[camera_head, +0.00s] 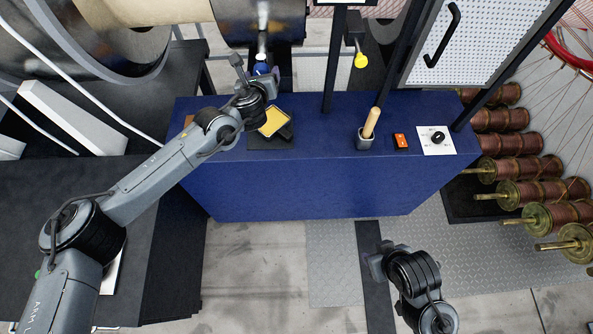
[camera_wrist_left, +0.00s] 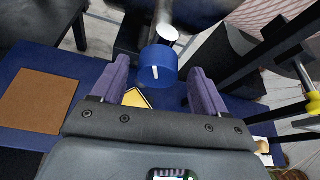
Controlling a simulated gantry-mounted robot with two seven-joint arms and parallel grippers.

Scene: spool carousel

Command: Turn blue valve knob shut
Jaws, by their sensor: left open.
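The blue valve knob (camera_head: 262,66) sits on a metal pipe at the back edge of the blue bench, just beyond my left gripper. In the left wrist view the knob (camera_wrist_left: 156,66) is a blue round cap with a short white mark on its face. My left gripper (camera_head: 253,72) reaches in from the left; in the left wrist view its two purple fingers (camera_wrist_left: 158,88) are apart, one on each side of the knob's lower part, with nothing gripped. I cannot tell if they touch it. My right arm (camera_head: 410,280) shows at the bottom, its fingertips not clear.
The blue bench (camera_head: 310,190) carries a yellow pad on a black base (camera_head: 285,132), a cup with a wooden handle (camera_head: 366,140), an orange switch (camera_head: 400,142) and a white dial plate (camera_head: 436,150). A yellow knob (camera_head: 361,61) hangs behind. Spools (camera_head: 518,167) stand right.

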